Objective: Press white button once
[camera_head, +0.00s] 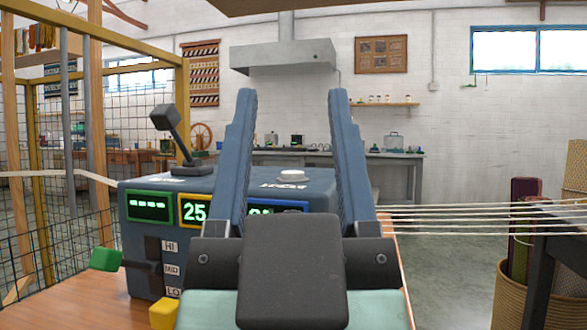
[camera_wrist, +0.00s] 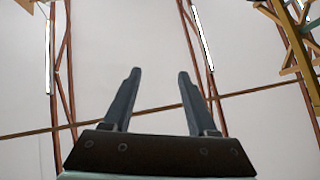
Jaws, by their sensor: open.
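The white button (camera_head: 292,175) is a low round cap on top of the blue-grey control box (camera_head: 140,235). In the head view it shows between my gripper's two fingers, with white lettering in front of it. My gripper (camera_head: 293,95) is open and empty, with its blue-grey fingers pointing up in front of the box. My gripper and wrist hide part of the box front. In the wrist view my gripper (camera_wrist: 158,72) is open against the ceiling, and neither the box nor the button shows.
A black lever (camera_head: 177,135) stands on the box's left top. A green-handled lever (camera_head: 107,259) sticks out at the HI/MID/LO slot. Pale strands (camera_head: 470,220) run rightward from behind my gripper. A basket of rolls (camera_head: 514,285) stands at right. Wire mesh (camera_head: 40,230) is at left.

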